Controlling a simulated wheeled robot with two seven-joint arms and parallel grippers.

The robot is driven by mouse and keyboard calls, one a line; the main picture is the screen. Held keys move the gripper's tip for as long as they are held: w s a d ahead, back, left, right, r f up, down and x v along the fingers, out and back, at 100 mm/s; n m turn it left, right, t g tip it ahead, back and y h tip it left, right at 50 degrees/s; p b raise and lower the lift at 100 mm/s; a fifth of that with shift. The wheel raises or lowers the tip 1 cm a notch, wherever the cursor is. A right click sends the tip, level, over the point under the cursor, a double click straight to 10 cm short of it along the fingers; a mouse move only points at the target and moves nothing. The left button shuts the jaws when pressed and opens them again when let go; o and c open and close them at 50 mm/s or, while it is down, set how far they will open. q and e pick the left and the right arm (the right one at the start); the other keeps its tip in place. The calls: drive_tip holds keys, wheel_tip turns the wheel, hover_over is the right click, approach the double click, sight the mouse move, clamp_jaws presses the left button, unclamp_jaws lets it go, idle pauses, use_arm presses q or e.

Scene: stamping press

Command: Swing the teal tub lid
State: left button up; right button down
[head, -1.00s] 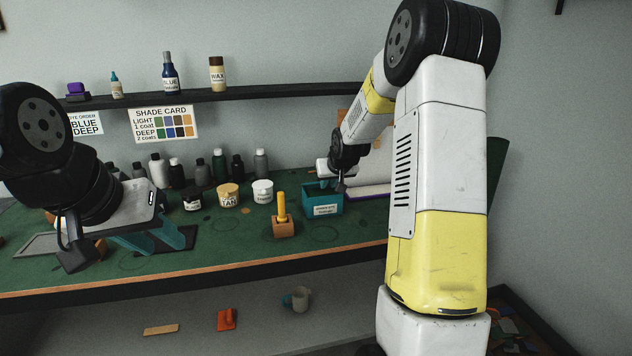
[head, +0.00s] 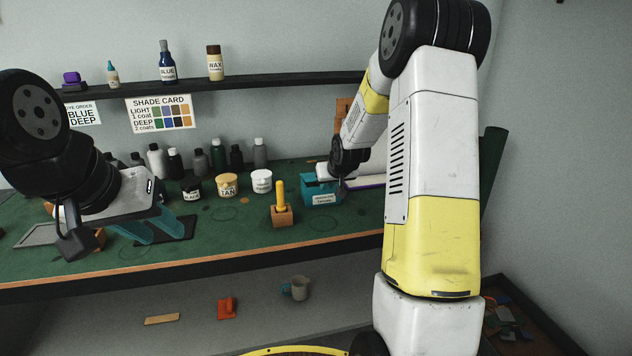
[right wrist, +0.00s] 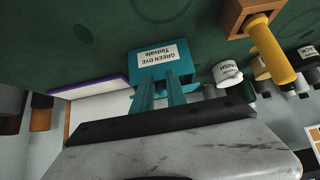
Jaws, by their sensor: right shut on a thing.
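The teal tub (head: 322,199) stands on the green bench top with a white label on its front. It also shows in the right wrist view (right wrist: 178,69), its label reading green dye. My right gripper (head: 338,184) is at the tub's top; in the right wrist view its two teal fingers (right wrist: 160,85) are close together and shut on the tub's lid. The fingers and tub share one colour, so the lid's edge and angle are hard to tell. My left gripper (head: 160,232) is open and empty above the bench's left part.
A yellow-handled tool in a wooden block (head: 282,213) stands just left of the tub. The white jar (head: 261,181), tan jar (head: 227,185) and black jar (head: 191,189) stand further left. A purple-edged white slab (head: 365,181) lies to the right. The bench front is clear.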

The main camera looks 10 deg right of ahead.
drive_tip(key=shift+s+f, duration=0.15)
drive_tip(key=shift+f, duration=1.05)
drive_tip(key=shift+f, duration=0.75)
drive_tip(key=c, duration=2.1)
unclamp_jaws()
drive_tip(key=o, duration=0.4)
